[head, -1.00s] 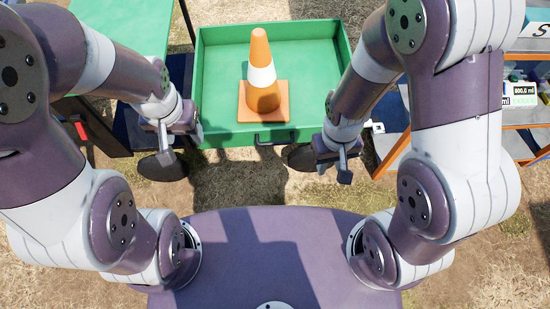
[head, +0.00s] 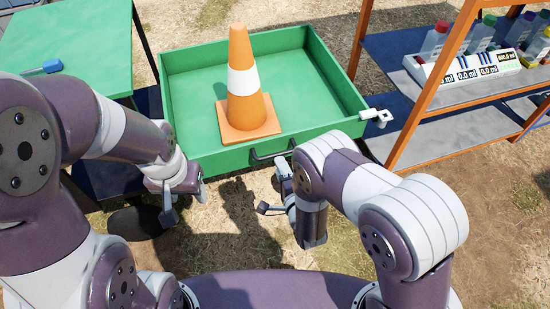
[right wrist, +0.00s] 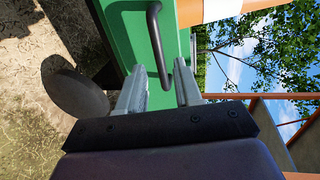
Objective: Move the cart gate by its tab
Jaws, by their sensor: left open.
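A green open-topped tray (head: 190,85) on the cart has a dark bar handle (head: 272,155) on its near wall. A small white tab (head: 376,115) with a hole sticks out at the tray's right corner. No separate gate panel can be told apart from the tray. My right gripper (head: 272,190) is just in front of the handle. In the right wrist view its two fingers (right wrist: 160,90) are apart, with the handle (right wrist: 155,40) close at their tips; contact cannot be told. My left gripper (head: 184,203) is open and empty near the tray's left front corner.
An orange and white cone (head: 243,85) stands in the tray. A green table (head: 75,35) with a blue item (head: 45,67) is at left. At right an orange-framed shelf (head: 430,85) carries bottles (head: 435,40) and a white rack. Dry grass ground is open at lower right.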

